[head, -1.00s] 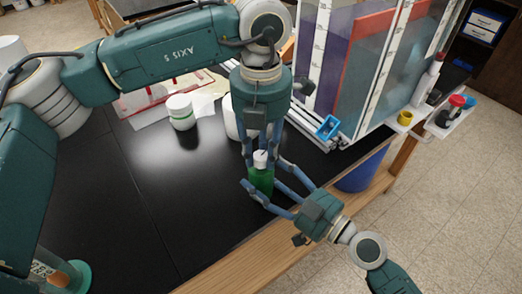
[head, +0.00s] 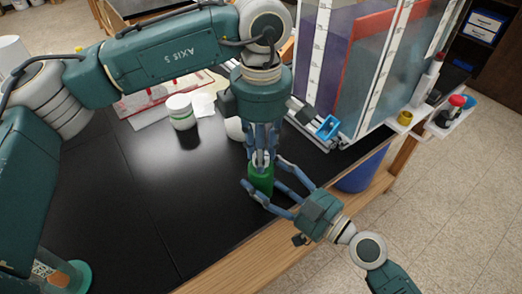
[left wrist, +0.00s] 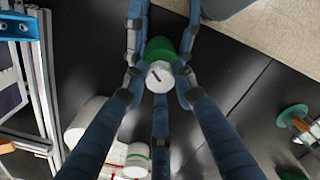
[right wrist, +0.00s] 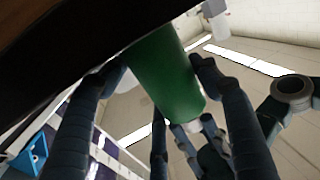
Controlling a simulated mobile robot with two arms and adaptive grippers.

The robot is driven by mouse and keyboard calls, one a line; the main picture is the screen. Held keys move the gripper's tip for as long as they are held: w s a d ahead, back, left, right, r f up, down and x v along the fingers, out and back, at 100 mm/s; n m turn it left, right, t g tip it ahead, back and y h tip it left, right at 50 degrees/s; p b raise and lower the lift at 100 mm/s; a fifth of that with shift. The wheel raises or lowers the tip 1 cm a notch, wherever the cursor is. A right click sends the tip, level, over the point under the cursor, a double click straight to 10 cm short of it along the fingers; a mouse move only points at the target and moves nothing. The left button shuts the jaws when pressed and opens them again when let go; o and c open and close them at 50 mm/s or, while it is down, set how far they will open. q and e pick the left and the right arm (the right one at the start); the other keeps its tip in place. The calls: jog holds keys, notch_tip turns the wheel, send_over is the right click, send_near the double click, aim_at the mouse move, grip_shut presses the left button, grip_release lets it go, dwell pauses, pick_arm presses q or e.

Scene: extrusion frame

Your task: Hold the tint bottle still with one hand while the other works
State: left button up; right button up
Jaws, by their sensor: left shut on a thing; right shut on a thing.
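The tint bottle is a green bottle (head: 261,180) with a white cap (left wrist: 160,77), standing upright on the black bench near its front edge. My right gripper (head: 262,190) is shut around the green body from the front right; the bottle fills its grasp in the right wrist view (right wrist: 168,75). My left gripper (head: 261,158) points straight down from above and is shut on the white cap, its fingers mostly hiding the cap in the head view. In the right wrist view the left gripper's fingers (right wrist: 212,140) surround the cap end.
Another white container (head: 235,129) is partly hidden behind my left gripper. A large clear tank (head: 365,65) in a metal frame with a blue bracket (head: 328,127) stands back right. The bench's left side is mostly clear.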

pick_arm(q)
jog(key=m, duration=0.5)
jog(key=shift+m, duration=0.3)
pick_arm(e)
jog(key=shift+f, duration=0.1)
pick_arm(q)
jog(key=shift+m, duration=2.3)
jog(key=o, duration=1.2)
jog(key=shift+c, duration=0.2)
jog(key=shift+r, duration=0.1)
notch_tip(320, 180, up, 12)
